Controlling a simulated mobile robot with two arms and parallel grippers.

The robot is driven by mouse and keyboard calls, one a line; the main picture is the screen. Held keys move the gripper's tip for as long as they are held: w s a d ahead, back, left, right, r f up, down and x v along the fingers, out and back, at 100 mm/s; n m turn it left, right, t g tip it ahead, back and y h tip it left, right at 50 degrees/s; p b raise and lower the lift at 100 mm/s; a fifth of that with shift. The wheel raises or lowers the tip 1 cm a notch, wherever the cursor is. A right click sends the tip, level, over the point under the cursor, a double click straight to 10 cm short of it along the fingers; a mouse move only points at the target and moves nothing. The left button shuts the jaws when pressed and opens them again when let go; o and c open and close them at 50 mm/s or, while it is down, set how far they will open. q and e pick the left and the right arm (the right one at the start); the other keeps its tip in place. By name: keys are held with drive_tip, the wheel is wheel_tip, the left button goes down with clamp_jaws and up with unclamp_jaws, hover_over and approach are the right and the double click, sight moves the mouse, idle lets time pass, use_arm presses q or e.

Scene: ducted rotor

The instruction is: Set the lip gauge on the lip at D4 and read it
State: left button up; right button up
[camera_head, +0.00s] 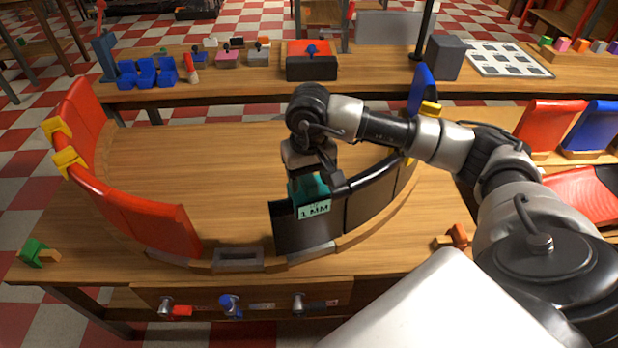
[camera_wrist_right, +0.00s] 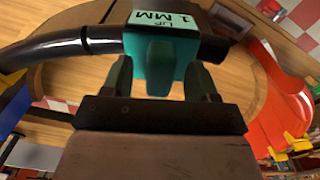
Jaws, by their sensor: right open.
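The lip gauge (camera_head: 313,208) is teal with a pale label reading "LIP 1 MM". It sits over the top edge of the black panels (camera_head: 305,235) at the front right of the curved wall. My right gripper (camera_head: 318,180) is directly above it, pointing down. In the right wrist view the gauge's teal handle (camera_wrist_right: 160,65) stands between the two fingers of my right gripper (camera_wrist_right: 163,78), which are open. Whether a finger touches the handle I cannot tell. No D4 mark is legible, and the gauge's contact with the lip is partly hidden. My left gripper is not in view.
Red panels (camera_head: 135,220) with yellow clips (camera_head: 68,160) curve along the left. A blue panel (camera_head: 422,88) stands at the right rear. The wooden floor inside the ring is clear. An empty slot (camera_head: 238,260) lies at the front between red and black panels.

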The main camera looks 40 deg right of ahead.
wheel_tip(320, 180, up, 10)
drive_tip(key=b, duration=0.1)
drive_tip(key=shift+b, duration=0.35)
